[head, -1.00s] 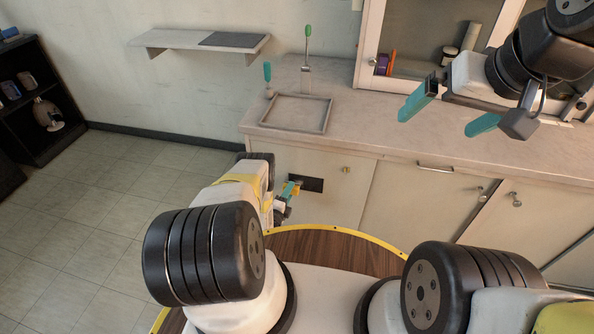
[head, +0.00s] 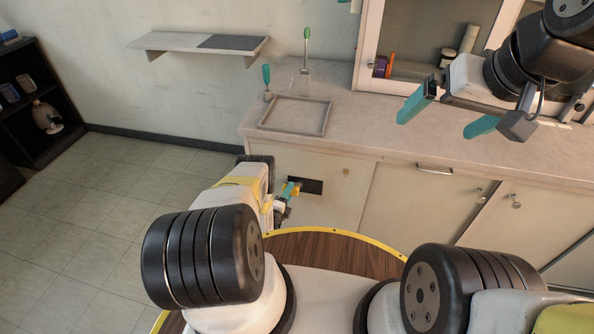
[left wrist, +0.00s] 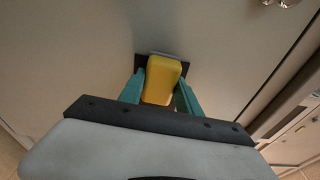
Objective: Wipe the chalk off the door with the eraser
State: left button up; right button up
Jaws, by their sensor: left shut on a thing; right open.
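The eraser (left wrist: 162,80) is a yellow block with a grey edge at its far end. My left gripper (left wrist: 160,92) is shut on it, one teal finger on each side. In the head view my left gripper (head: 288,192) is low at the left cabinet door (head: 335,205), with a bit of the yellow eraser (head: 297,190) showing. A dark rectangular patch (head: 313,186) is on the door just beyond the eraser; I cannot tell whether they touch. A small brownish mark (head: 346,172) is right of it. I make out no clear chalk. My right gripper (head: 450,113) is open and empty above the counter.
The counter (head: 390,140) above the door bears a shallow tray (head: 296,130) and teal-handled and green-topped tools. A glass-fronted cabinet (head: 372,30) stands behind. A wall shelf (head: 165,42) and a dark bookcase (head: 60,95) are at left. The floor (head: 100,210) there is clear.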

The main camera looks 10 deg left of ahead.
aim_at(303, 186)
pick_arm(q)
jog(key=shift+w, duration=0.55)
jog(key=d, duration=0.4)
jog(key=shift+w+a+r, duration=0.1)
jog(key=shift+w+a, duration=0.1)
jog(key=shift+a, duration=0.85)
jog(key=shift+w+a+r, duration=0.1)
jog(key=shift+w+a, duration=0.1)
jog(key=shift+a, duration=0.8)
jog(key=shift+s, duration=0.25)
jog(key=shift+c, duration=0.6)
jog(key=shift+s+f, duration=0.2)
jog(key=shift+s, duration=2.75)
jog(key=shift+s, duration=0.1)
